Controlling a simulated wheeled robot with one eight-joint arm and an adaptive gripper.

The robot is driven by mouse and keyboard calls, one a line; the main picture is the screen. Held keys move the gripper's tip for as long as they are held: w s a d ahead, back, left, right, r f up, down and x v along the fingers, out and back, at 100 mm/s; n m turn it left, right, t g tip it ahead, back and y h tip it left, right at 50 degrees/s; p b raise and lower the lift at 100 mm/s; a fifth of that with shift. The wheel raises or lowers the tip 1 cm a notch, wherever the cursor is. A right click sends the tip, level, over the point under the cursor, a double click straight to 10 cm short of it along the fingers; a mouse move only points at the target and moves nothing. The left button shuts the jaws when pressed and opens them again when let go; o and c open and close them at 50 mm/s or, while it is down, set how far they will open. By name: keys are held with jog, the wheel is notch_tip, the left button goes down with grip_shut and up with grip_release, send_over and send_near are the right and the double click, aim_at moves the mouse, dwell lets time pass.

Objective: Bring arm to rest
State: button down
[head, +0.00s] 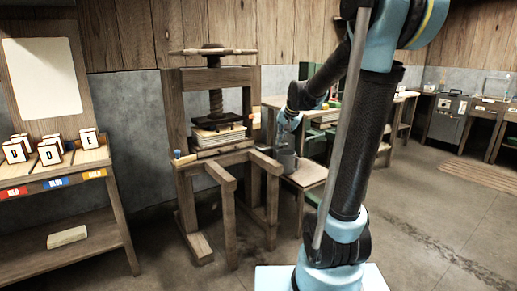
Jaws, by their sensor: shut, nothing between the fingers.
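My arm reaches up from its base at the lower right, bends at the top, and comes down left to a dark and light-blue wrist. My gripper (281,141) is small and far off at the end of it, pointing down. It is shut with nothing held.
A stack of sheets (217,137) lies in the press. At left, a wooden stand (68,172) holds several letter blocks (50,152). A pale block (67,237) lies on its lower shelf. Benches (397,107) line the back right. The floor at right (430,225) is clear.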

jog(key=s+d+f+n+g+h, duration=0.1)
jog(key=s+d+f, duration=0.2)
jog(key=s, duration=0.8)
jog(key=s+d+f+n+g, duration=0.1)
jog(key=s+f, duration=0.5)
jog(key=s, duration=0.6)
jog(key=s+d+f+n+g+h, duration=0.1)
jog(key=s+d+f+n, duration=0.2)
jog(key=s, duration=0.8)
jog(key=shift+s+d+f+h, duration=0.15)
jog(key=shift+d+f+h, duration=0.15)
jog(key=shift+d+f, duration=0.7)
jog(key=shift+d+r, duration=0.1)
jog(key=shift+r, duration=0.05)
jog(key=shift+w+f, duration=0.2)
jog(key=shift+w, duration=0.3)
